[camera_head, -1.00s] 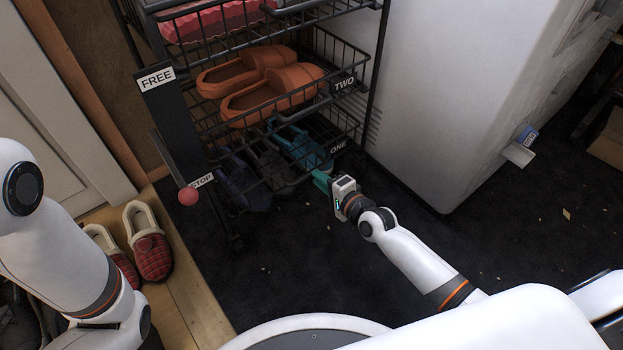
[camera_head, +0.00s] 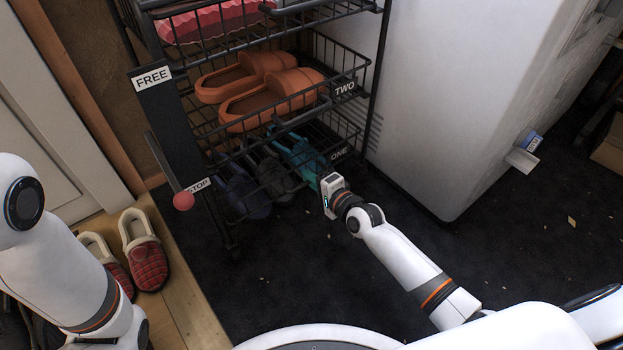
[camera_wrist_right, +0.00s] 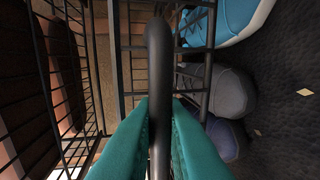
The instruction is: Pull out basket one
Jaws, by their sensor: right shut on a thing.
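Basket one (camera_head: 339,153) is the lowest black wire basket of the rack, with a white "ONE" label at its front right corner. Dark blue, grey and teal-blue shoes (camera_head: 270,172) show at its level. My right gripper (camera_head: 320,177) is at the front of this basket. In the right wrist view its teal fingers (camera_wrist_right: 158,115) are closed around a black rounded bar (camera_wrist_right: 158,60) at the basket's front. The shoe toes (camera_wrist_right: 208,95) show beside the bar there. My left arm shows at the left edge, but its gripper is out of view.
Basket two (camera_head: 344,89) above holds orange clogs (camera_head: 268,98). A white appliance (camera_head: 450,100) stands close on the right.

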